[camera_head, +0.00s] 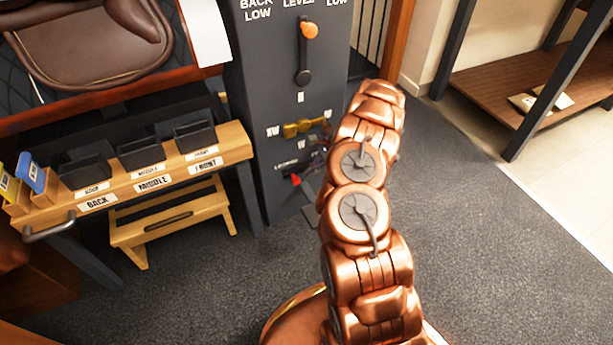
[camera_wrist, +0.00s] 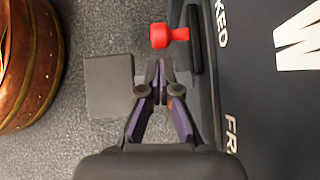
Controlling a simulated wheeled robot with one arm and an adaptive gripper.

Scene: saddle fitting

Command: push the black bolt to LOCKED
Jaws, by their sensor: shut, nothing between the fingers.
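The bolt shows in the wrist view as a dark bar (camera_wrist: 195,42) on the side of a dark panel, with a red knob (camera_wrist: 168,36) sticking out to the left. The knob is level with the lower part of lettering ending "KED"; lettering starting "FR" is farther down. My gripper (camera_wrist: 159,68) is shut and empty, its tips just below the knob with a small gap. In the head view the red knob (camera_head: 295,180) is low on the grey cabinet, near a small label. My arm hides much of my gripper there.
The grey cabinet (camera_head: 262,90) carries an orange-knobbed lever (camera_head: 309,31) and a yellow turn handle (camera_head: 303,128) above the bolt. A grey square plate (camera_wrist: 108,87) lies left of my fingers. A wooden step stool (camera_head: 172,222) stands left. Carpet at right is clear.

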